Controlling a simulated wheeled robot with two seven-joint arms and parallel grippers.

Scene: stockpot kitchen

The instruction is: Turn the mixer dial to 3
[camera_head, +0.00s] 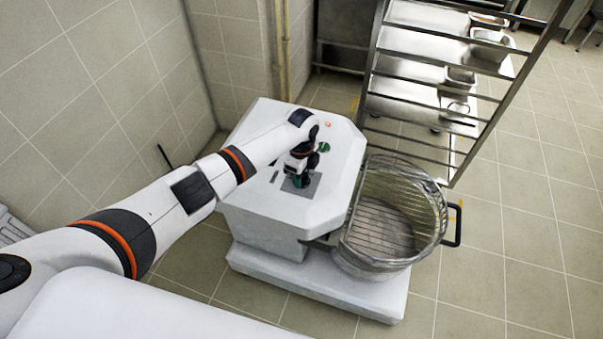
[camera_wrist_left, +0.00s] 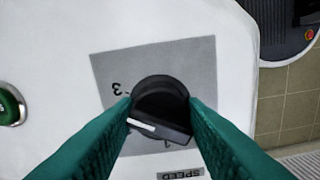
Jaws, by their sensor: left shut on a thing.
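The white mixer (camera_head: 260,130) stands in the middle of the head view. My left gripper (camera_head: 300,181) reaches down to the grey dial plate (camera_head: 313,188) on its top. In the left wrist view, the green fingers of my left gripper (camera_wrist_left: 162,112) are shut on the black dial (camera_wrist_left: 160,90), one on each side. The dial's white pointer mark shows at its lower left. The printed 3 (camera_wrist_left: 118,89) appears upside down left of the dial, and another mark is partly visible below it. The gripper hides most of the dial in the head view. My right gripper is not in view.
A green button (camera_wrist_left: 10,105) is left of the dial plate in the left wrist view. A wire-guarded bowl (camera_head: 385,225) sits at the mixer's right side. A metal rack (camera_head: 415,95) stands behind it. Tiled floor is free at the right.

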